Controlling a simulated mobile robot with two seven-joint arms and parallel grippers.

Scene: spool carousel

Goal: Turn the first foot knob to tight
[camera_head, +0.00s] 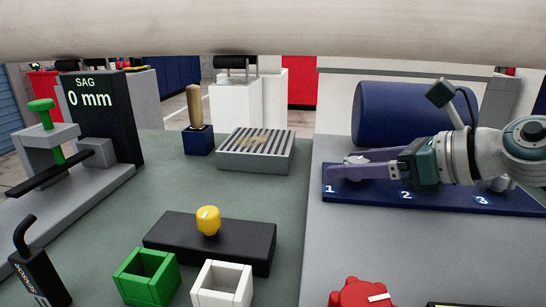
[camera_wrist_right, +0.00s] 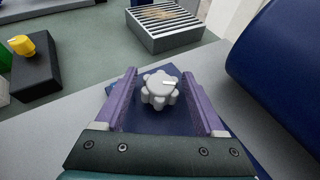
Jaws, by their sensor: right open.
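The first foot knob (camera_wrist_right: 158,92) is a pale grey lobed knob with a white pointer line, on the dark blue plate (camera_wrist_right: 195,115) in the right wrist view. The line points right in that view. In the head view the plate (camera_head: 425,203) carries the numbers 1, 2 and 3, and the knob is largely hidden by the purple fingers near 1. My right gripper (camera_head: 342,168) is open, one finger on each side of the knob. In the right wrist view (camera_wrist_right: 160,76) gaps show between knob and fingers. My left gripper is not in view.
A big blue cylinder (camera_head: 400,112) lies behind the plate. A red knob (camera_head: 362,292) is at the front. A yellow knob (camera_head: 208,221) stands on a black block (camera_head: 165,233). Green (camera_head: 146,277) and white (camera_head: 221,285) boxes, a slatted grey block (camera_head: 256,162) and a sag gauge reading 0 mm (camera_head: 92,100) are left.

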